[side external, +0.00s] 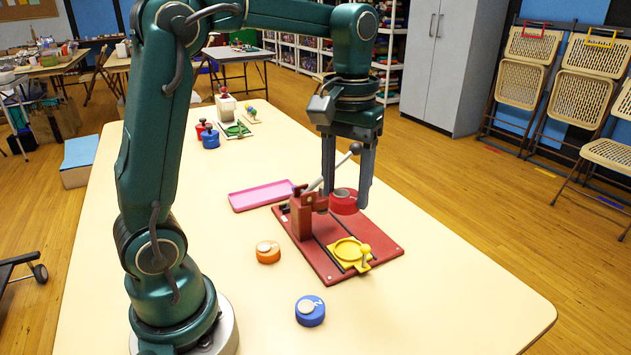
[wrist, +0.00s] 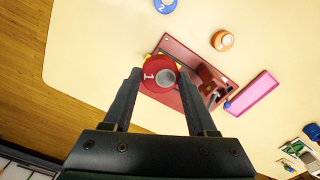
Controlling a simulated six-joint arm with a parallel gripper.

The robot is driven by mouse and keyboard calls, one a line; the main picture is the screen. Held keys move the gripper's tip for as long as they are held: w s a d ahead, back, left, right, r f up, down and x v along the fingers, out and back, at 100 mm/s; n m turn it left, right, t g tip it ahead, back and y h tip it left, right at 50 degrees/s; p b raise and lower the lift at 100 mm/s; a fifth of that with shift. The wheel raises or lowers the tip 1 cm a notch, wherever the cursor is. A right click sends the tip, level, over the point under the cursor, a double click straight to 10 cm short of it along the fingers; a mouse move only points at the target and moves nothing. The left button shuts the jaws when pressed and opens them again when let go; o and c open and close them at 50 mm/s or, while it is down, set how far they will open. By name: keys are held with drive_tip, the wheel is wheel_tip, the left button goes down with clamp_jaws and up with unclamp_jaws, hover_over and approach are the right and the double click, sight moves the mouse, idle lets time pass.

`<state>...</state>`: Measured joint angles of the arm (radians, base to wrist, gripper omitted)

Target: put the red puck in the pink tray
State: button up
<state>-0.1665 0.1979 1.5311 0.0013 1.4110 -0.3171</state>
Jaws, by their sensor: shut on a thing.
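The red puck (side external: 343,203) is held between the fingers of my gripper (side external: 347,200), above the red press base. In the wrist view the puck (wrist: 153,84) shows a white "1" and a pale round centre, with the gripper's fingers (wrist: 160,76) on either side of it. The pink tray (side external: 262,196) lies flat and empty on the table, left of and behind the press. It also shows to the right in the wrist view (wrist: 252,94).
The red press (side external: 387,258) has a tall block, a lever and a yellow slide (side external: 343,258) with a round recess. An orange puck (side external: 268,253) and a blue puck (side external: 310,313) stand in front.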

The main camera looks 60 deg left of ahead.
drive_tip(key=m, duration=0.1)
drive_tip(key=s+m, duration=0.1)
drive_tip(key=shift+d+r+m, duration=0.15)
drive_tip(key=shift+m, duration=0.25)
drive_tip(key=m, duration=0.2)
drive_tip(key=shift+s+m, duration=0.3)
drive_tip(key=shift+m, duration=0.1)
drive_tip(key=w+a+f+n, duration=0.1)
drive_tip(key=w+a+n, duration=0.2)
drive_tip(key=a+n, duration=0.45)
drive_tip(key=w+a+n, duration=0.2)
drive_tip(key=a+n, duration=0.3)
drive_tip(key=a, duration=0.5)
drive_tip(key=s+a+f+n, duration=0.2)
drive_tip(key=a+f+n, duration=0.1)
drive_tip(key=a, duration=0.2)
drive_tip(key=s+a+f+n, duration=0.2)
drive_tip(key=a+f+n, duration=0.1)
drive_tip(key=a+n, duration=0.1)
drive_tip(key=s+a+f+n, duration=0.2)
drive_tip(key=a+f+n, duration=0.1)
drive_tip(key=a, duration=0.3)
drive_tip(key=shift+a+n, duration=0.2)
drive_tip(key=shift+n, duration=0.55)
drive_tip(key=shift+f, duration=1.8)
drive_tip(key=shift+f, duration=0.15)
